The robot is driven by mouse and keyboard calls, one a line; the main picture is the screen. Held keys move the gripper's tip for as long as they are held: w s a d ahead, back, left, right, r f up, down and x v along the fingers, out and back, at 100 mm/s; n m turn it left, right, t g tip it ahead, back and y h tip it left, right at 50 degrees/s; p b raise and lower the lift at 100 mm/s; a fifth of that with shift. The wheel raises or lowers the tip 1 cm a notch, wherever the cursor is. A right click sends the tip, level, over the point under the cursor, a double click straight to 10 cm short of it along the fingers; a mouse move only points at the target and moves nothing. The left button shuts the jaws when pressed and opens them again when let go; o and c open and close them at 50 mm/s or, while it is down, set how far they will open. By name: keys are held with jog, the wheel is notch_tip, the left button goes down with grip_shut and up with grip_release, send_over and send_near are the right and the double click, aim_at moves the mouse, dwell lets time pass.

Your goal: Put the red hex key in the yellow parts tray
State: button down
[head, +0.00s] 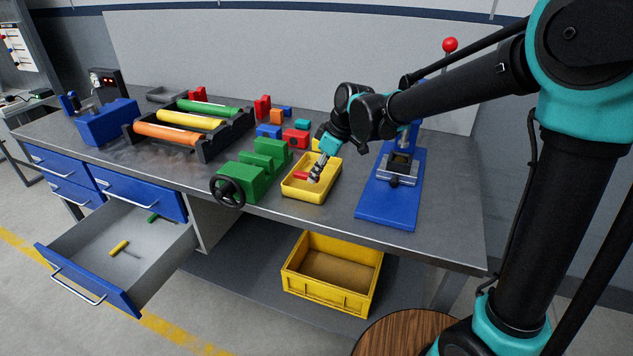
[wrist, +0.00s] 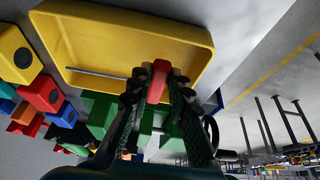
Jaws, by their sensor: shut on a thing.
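The yellow parts tray (head: 303,197) sits on the workbench near its front edge, right of the green vise. It also fills the top of the wrist view (wrist: 120,45). My gripper (head: 314,178) points down at the tray and is shut on the red handle of the red hex key (head: 302,175). In the wrist view the red handle (wrist: 158,84) is between the two fingers, and the thin metal shaft (wrist: 95,72) stretches left across the tray's interior. The key is over or inside the tray; I cannot tell if it touches the tray floor.
The green vise (head: 262,172) stands close left of the tray, and a blue-based press (head: 388,205) stands right. Several coloured blocks (head: 295,138) lie behind. An open drawer (head: 150,250) holds yellow and green handled tools. A larger yellow bin (head: 325,290) sits below the bench.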

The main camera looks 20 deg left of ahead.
jog(key=shift+f, duration=1.65)
jog(key=c, duration=1.4)
grip_release()
jog(key=shift+f, duration=0.1)
jog(key=v, duration=1.2)
